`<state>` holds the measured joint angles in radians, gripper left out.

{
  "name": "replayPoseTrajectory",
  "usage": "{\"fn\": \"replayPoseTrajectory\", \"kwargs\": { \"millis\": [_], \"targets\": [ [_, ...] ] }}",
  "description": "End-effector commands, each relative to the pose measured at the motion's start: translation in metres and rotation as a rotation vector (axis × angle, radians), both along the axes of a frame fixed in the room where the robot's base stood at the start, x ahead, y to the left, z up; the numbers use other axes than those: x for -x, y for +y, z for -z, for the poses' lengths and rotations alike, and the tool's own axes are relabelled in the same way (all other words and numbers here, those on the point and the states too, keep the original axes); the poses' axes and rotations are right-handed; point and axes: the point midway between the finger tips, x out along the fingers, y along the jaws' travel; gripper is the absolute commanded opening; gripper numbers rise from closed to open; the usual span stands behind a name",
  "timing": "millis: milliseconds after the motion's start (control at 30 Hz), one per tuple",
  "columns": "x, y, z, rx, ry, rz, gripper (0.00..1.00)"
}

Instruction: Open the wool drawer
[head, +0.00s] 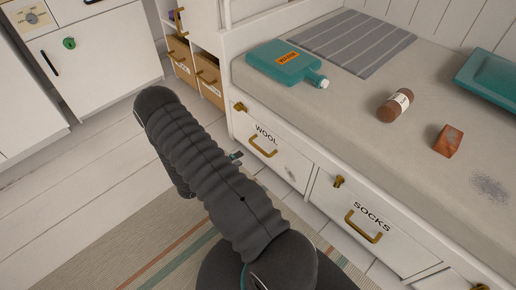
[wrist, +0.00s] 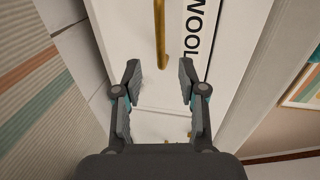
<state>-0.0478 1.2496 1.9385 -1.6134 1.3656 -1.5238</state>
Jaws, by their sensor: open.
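The wool drawer (head: 288,162) is a white front labelled WOOL in the bench's left part, and it looks closed. Its brass handle (head: 264,148) shows below the label in the head view. In the wrist view the handle (wrist: 159,35) runs down from the top edge beside the WOOL lettering. My gripper (wrist: 159,82) is open and empty, with the handle's lower end appearing between its fingertips; I cannot tell how far in front of them it is. In the head view my arm hides most of the gripper. A brass latch (head: 240,106) sits at the drawer's upper left corner.
The socks drawer (head: 400,247) with its own handle and latch is to the right. A teal bottle (head: 287,63), a brown jar (head: 395,105) and an orange-brown block (head: 447,141) are on the bench top. A striped rug (head: 165,245) lies on the floor.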

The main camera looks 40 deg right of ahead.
Motion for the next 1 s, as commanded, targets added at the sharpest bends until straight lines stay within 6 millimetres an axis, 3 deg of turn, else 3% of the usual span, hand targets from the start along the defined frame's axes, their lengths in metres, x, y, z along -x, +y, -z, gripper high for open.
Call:
{"fn": "replayPoseTrajectory", "kwargs": {
  "millis": [400, 600, 1000],
  "targets": [
    [-0.005, -0.076, 0.016, -0.001, -0.003, 0.007, 0.41],
    [-0.008, -0.104, 0.021, 0.000, -0.003, 0.005, 0.41],
    [-0.009, -0.118, 0.025, -0.001, -0.002, 0.003, 0.41]
  ]
}}
